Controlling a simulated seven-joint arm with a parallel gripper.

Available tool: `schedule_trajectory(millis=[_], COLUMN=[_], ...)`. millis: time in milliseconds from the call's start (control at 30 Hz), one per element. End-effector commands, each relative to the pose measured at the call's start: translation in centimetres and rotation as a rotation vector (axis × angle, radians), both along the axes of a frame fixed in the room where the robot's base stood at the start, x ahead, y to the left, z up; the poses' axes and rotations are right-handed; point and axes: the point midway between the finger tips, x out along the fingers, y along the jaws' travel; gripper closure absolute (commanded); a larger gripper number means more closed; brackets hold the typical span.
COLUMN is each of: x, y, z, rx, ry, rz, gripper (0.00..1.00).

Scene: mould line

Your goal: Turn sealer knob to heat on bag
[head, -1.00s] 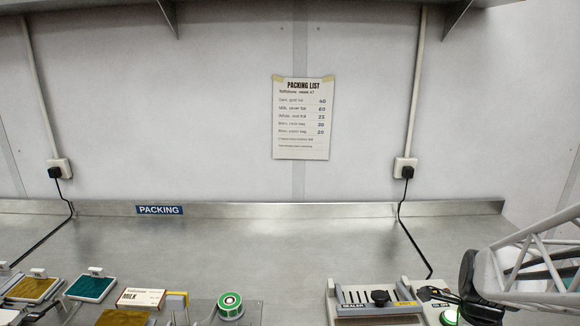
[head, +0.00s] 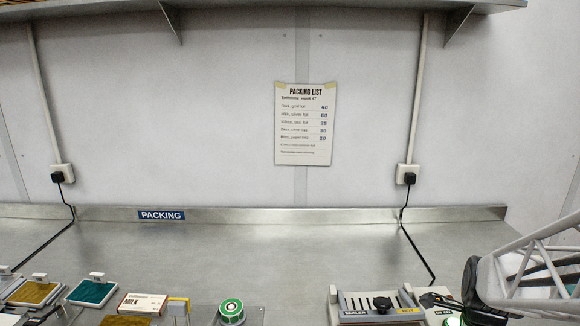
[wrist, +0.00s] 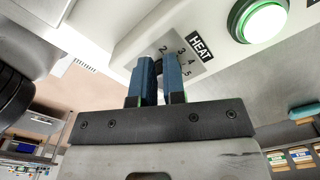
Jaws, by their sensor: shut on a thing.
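The sealer (head: 383,318) is at the bottom right of the head view, with its white control box beside it. In the wrist view the box's front (wrist: 150,35) carries a HEAT label (wrist: 201,48) and a dial plate with 2, 3, 4 and 5 visible. My gripper (wrist: 161,66) has its two blue fingers closed in front of this dial, shut on the heat knob. The fingers hide the knob and any pointer, so its setting cannot be read. No bag can be made out at the sealer.
A lit green button (wrist: 265,20) is right of the dial. A cable (head: 418,245) runs from the wall socket to the sealer. The bench's back middle is clear.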

Motion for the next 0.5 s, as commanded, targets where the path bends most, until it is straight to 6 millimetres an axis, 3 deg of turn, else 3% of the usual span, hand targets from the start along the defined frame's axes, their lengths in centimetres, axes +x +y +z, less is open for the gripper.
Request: schedule_trajectory(millis=[33, 367, 500], x=[-0.59, 0.01, 0.22], y=[0.38, 0.12, -0.01], z=[-1.77, -1.8, -1.8], rx=[0.013, 0.014, 0.014], ry=[0.025, 0.025, 0.024], rz=[0.002, 0.002, 0.002], gripper=[1.0, 1.0, 0.94])
